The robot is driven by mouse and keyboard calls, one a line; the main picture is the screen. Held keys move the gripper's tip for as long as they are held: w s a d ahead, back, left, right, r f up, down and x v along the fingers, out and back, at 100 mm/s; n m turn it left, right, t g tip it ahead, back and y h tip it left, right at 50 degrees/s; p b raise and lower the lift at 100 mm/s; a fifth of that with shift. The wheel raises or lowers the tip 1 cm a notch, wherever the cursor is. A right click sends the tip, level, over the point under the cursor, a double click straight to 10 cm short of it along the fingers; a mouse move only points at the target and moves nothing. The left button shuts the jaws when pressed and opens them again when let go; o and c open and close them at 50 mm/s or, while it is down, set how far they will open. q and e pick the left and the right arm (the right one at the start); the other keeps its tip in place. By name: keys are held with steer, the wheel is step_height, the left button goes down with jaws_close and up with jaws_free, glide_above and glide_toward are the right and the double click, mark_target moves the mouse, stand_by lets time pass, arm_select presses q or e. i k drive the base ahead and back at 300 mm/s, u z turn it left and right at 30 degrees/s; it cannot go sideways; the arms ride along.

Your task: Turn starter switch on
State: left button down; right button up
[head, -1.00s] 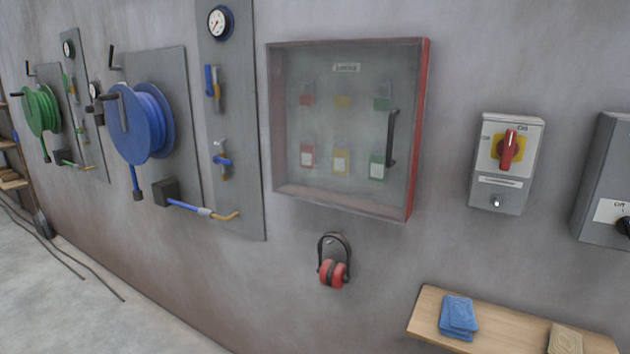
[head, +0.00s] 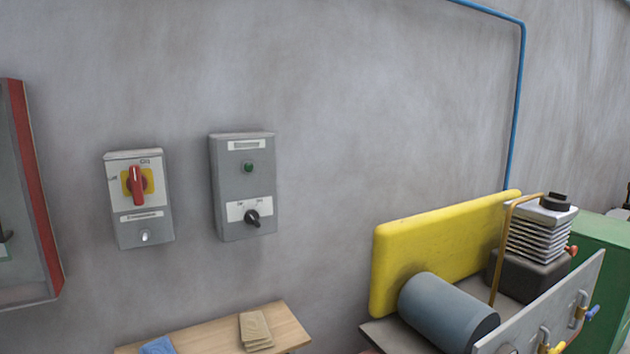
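The starter box (head: 243,188) is a grey box on the wall, left of the middle in the head view. It has a green button or lamp (head: 248,167) above a black rotary switch (head: 252,217) on a white label plate. The label words are too small to read surely, so I cannot tell the switch's position. To its left hangs a lighter grey isolator box (head: 140,200) with a red handle (head: 137,185) on a yellow plate, the handle standing about upright. Neither of my grippers is in view.
A wooden shelf (head: 291,330) below the boxes holds tan pads (head: 255,331) and a blue cloth (head: 158,345). A compressor with a yellow guard (head: 440,246) and grey motor (head: 445,312) stands at right. A red-framed cabinet (head: 35,190) is at the left edge.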

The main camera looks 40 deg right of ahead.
mark_target(251, 218)
steer(key=z, duration=0.45)
steer(key=k, duration=0.3)
steer(key=z, duration=0.4)
steer(key=i, duration=1.3)
steer(key=u, duration=0.4)
